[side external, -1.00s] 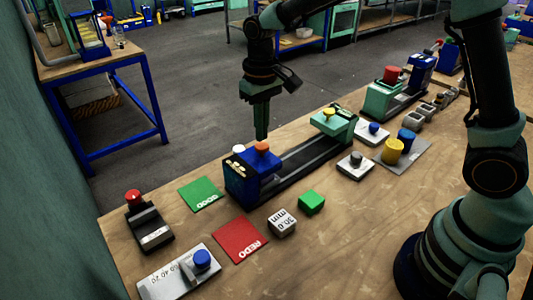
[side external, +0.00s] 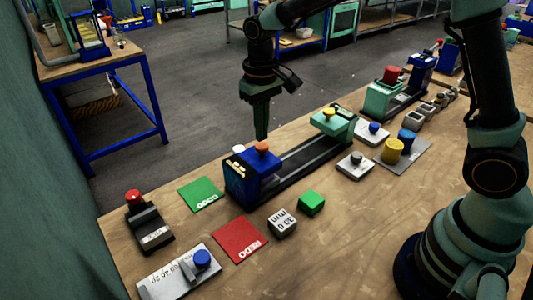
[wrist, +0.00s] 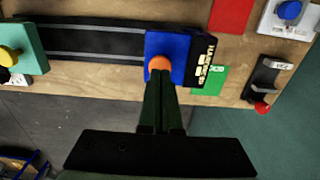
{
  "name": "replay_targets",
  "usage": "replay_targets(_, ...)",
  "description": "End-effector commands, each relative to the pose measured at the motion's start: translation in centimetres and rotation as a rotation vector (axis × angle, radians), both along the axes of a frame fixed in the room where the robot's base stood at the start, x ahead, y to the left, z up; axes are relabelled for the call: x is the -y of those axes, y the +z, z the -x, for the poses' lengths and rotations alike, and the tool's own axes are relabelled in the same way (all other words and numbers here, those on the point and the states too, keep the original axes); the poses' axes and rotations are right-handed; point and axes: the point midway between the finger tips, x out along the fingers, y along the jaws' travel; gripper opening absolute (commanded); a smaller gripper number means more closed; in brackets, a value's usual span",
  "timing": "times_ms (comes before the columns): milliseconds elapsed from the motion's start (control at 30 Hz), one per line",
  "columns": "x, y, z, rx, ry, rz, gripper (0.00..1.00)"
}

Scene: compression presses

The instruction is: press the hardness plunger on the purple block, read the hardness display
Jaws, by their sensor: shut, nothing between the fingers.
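The hardness press is a blue housing (side external: 252,182) with a black display face at the end of a dark rail. It also shows in the wrist view (wrist: 181,45), with part of the word HARDNESS and pale marks too small to read. The orange plunger knob (side external: 262,147) stands on the housing top, and it is partly hidden by the fingertips in the wrist view (wrist: 159,63). My gripper (side external: 262,136) points down with shut, empty fingers just above the knob, close to it or touching; I cannot tell which. I see no purple block in either view.
A teal carriage with a yellow knob (side external: 328,113) stands at the rail's far end. A green mat (side external: 200,194), red REDO mat (side external: 239,240), green block (side external: 311,202) and white block (side external: 282,222) lie nearby. A red-knobbed device (side external: 149,228) stands left. Yellow and blue cylinders stand right.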

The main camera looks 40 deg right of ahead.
Motion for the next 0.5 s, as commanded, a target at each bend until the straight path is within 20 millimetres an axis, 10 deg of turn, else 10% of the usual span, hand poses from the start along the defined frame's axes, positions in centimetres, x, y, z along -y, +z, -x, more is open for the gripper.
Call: replay_targets(500, 0.0, -0.76, 0.01, -0.001, 0.0, 0.0, 0.0)
